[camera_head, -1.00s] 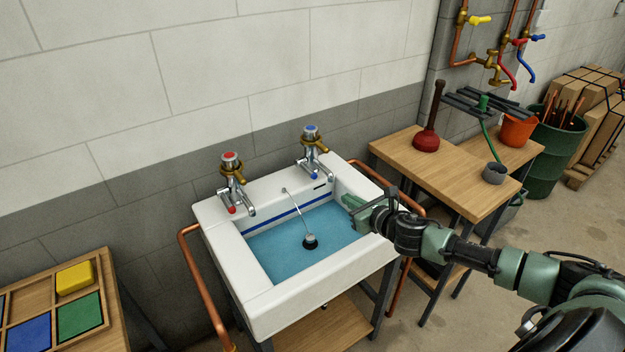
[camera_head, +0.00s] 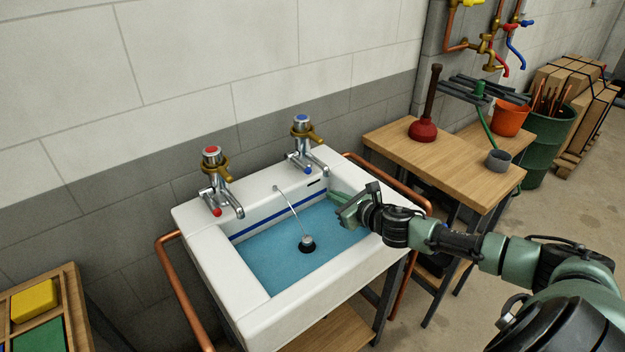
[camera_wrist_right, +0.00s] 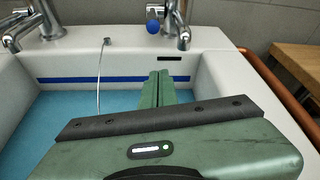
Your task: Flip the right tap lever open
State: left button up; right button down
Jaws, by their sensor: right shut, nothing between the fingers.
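The right tap (camera_head: 304,145) is chrome with a blue cap and a brass collar, at the back right corner of the white sink (camera_head: 185,217). Its lever (camera_head: 293,170) has a blue end low at its left side; the blue end (camera_wrist_right: 153,27) also shows near the top of the right wrist view. My right gripper (camera_head: 340,202) is over the right part of the basin, in front of the tap and apart from it. Its fingers (camera_wrist_right: 158,78) are together and empty, pointing toward the back wall of the basin. My left gripper is not in view.
The left tap (camera_head: 216,184) has a red cap and a red lever end. A thin chain runs to a plug (camera_head: 307,243) in the blue basin. A wooden table (camera_head: 445,165) with a red plunger (camera_head: 424,130) stands at right. Copper pipes (camera_head: 178,285) flank the sink.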

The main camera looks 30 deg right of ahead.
aim_at(309, 184)
jog(key=x, duration=1)
jog(key=shift+p, duration=0.4)
jog(key=r+p, duration=0.1)
jog(key=r, duration=0.1)
jog(key=r+p, duration=0.1)
jog(key=r, duration=0.1)
jog(key=shift+a, duration=0.4)
jog(key=shift+f, duration=0.1)
